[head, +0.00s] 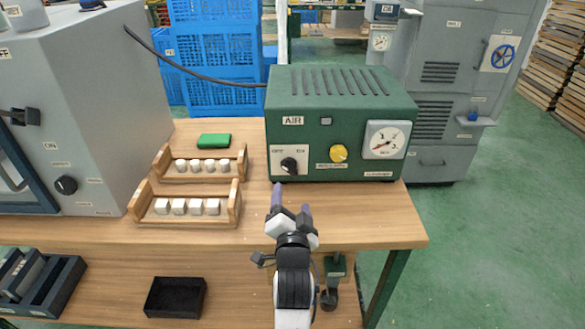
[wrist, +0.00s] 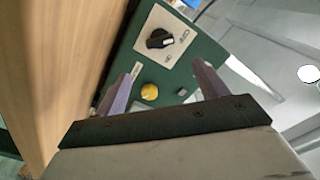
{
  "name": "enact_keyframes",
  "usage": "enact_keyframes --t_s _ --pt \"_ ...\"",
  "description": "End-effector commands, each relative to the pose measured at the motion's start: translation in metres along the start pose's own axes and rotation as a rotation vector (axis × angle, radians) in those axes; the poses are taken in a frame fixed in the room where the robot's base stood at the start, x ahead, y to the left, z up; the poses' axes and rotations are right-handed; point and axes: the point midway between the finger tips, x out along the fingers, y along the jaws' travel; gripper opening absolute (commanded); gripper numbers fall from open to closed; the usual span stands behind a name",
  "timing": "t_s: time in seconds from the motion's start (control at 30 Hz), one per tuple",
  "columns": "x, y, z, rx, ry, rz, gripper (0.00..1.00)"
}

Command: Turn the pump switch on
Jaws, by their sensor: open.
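The green pump box labelled AIR (head: 340,108) stands on the right part of the wooden bench. Its switch, a black rotary knob (head: 289,165), sits on a white plate marked OFF at the left and, it seems, ON at the right. The knob also shows in the wrist view (wrist: 159,39), ahead of the fingers. I cannot tell surely which mark it points to. My gripper (head: 291,199) is open and empty, in front of the box and a little below the knob, apart from it. In the wrist view my gripper (wrist: 163,82) has its fingers spread wide.
A yellow knob (head: 339,153) and a gauge (head: 387,139) are on the box front. Wooden racks with white cubes (head: 187,207) and a green block (head: 214,140) lie left of the box. A grey cabinet (head: 110,90) stands farther left. A black tray (head: 175,297) sits lower.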

Motion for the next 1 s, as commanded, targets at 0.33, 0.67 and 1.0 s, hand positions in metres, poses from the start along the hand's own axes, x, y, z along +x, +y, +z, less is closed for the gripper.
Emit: enact_keyframes --t_s 0.33,0.67,1.0 --pt "0.075 -0.003 -0.002 -0.003 0.001 -0.002 0.72" --pt "0.113 -0.002 -0.001 -0.003 0.0 -0.002 0.72" --pt "0.115 -0.002 0.0 -0.003 0.001 -0.003 0.69"
